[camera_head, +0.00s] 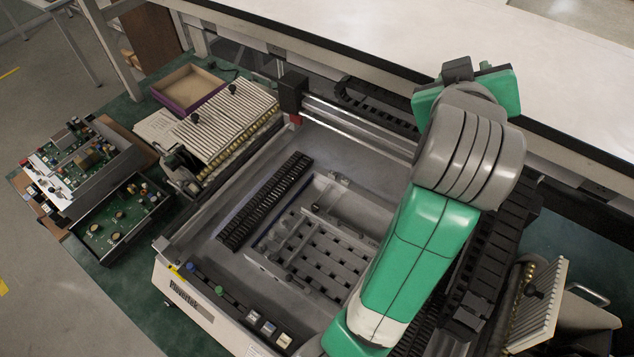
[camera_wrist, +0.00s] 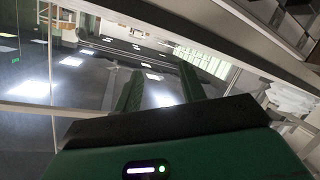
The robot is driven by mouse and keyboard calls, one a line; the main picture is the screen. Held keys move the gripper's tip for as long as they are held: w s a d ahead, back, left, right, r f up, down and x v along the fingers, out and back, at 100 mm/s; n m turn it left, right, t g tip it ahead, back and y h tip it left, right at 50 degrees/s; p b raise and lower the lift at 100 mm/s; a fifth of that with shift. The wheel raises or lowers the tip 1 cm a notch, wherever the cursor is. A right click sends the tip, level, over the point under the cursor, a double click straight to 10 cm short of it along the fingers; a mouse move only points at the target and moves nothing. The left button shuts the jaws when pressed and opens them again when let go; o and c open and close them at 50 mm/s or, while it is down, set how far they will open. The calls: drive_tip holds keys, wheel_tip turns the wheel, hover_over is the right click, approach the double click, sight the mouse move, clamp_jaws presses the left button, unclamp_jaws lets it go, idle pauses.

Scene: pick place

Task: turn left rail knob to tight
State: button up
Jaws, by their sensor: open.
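Two small black knobs stand on the cream slatted feeder unit at the upper left in the head view: one (camera_head: 195,118) towards its left side and one (camera_head: 233,88) further back. I cannot tell which of these, if either, is the left rail knob, nor how tight it is. My gripper (camera_wrist: 159,88) shows only in the wrist view, its two green fingers apart with nothing between them. It points out into the room, away from the machine. In the head view my green arm reaches down to the bottom edge, and its end is out of sight.
The grey machine bed holds a slotted plate (camera_head: 318,254) and a black ribbed strip (camera_head: 264,200). A metal rail (camera_head: 355,130) crosses behind. Green circuit boards (camera_head: 120,215) lie at left, near an empty purple-edged box (camera_head: 188,88). Another slatted unit (camera_head: 538,305) stands at lower right.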

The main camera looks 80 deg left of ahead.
drive_tip(key=s+a+n+g+h+p, duration=0.1)
drive_tip(key=s+a+n+g+p, duration=0.2)
drive_tip(key=s+a+n+g, duration=0.4)
drive_tip(key=n+g+h+b, duration=0.1)
drive_tip(key=n+g+h, duration=0.5)
drive_tip(key=n+h, duration=0.55)
hover_over(316, 206)
drive_tip(key=w, duration=0.4)
wheel_tip(316, 206, down, 31)
drive_tip(key=x, duration=0.8)
drive_tip(key=shift+d+f, duration=0.1)
drive_tip(key=shift+f, duration=0.05)
clamp_jaws()
